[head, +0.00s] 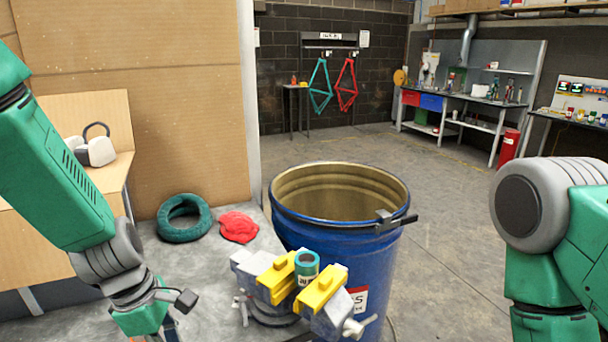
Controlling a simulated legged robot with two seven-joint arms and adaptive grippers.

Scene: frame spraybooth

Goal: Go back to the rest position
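My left arm comes in from the left and bends down to the bottom edge. Its wrist end (145,316) shows there, left of the vise, but the fingers are cut off or too unclear to read. My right arm stands at the right edge. Its forearm runs out of the picture at the bottom, so the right gripper is not in view. A grey bench vise (255,268) with yellow jaw covers (320,290) stands at the bottom centre. A small teal cylinder (306,264) with a label sits upright between its jaws. Neither arm visibly touches it.
A blue open drum (380,265) stands right behind the vise. A teal coil (183,218) and a red cloth (239,226) lie left of it. Ear defenders (95,148) rest on a wooden ledge at left. Bicycle frames (346,86) hang far back. Open floor lies right.

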